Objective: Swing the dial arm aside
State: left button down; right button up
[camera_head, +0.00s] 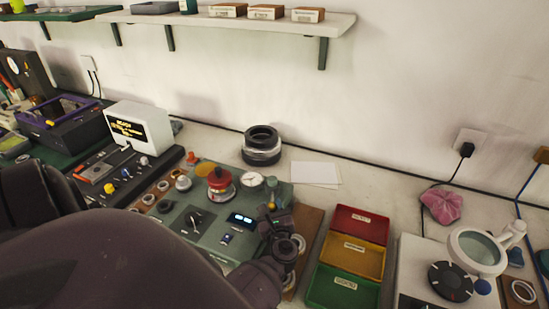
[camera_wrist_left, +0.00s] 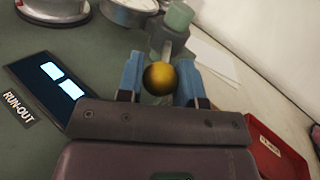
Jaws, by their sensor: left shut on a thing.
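The dial gauge (camera_head: 251,180), with a round white face, is on the grey-green test plate (camera_head: 205,246). It is beside a post (camera_head: 271,186) with a green top, which also shows in the left wrist view (camera_wrist_left: 178,18). My left gripper (camera_head: 270,212) is at the right side of the plate, near this post. In the left wrist view its blue fingers are shut on a yellow ball knob (camera_wrist_left: 159,77) just in front of the post. A red-topped spindle (camera_head: 219,181) stands left of the dial. My right gripper is not in view.
Red, yellow and green bins (camera_head: 344,291) stand right of the plate. Dark stacked rings (camera_head: 262,145) and white paper (camera_head: 315,174) lie behind. A lit display (camera_head: 241,219) is on the plate. A magnifier (camera_head: 478,250) stands far right.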

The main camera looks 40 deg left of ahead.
pick_arm(q)
jog(key=c, duration=1.1)
grip_release()
jog(key=shift+c, duration=0.2)
jog(key=shift+o, duration=1.2)
jog(key=shift+w, duration=0.1)
jog(key=shift+o, duration=0.6)
jog(key=b+v, duration=0.1)
jog(key=v, duration=0.8)
jog(key=shift+s+d+b, duration=0.2)
jog(key=shift+b, duration=0.15)
jog(key=shift+s+d, duration=0.3)
jog(key=shift+d, duration=0.25)
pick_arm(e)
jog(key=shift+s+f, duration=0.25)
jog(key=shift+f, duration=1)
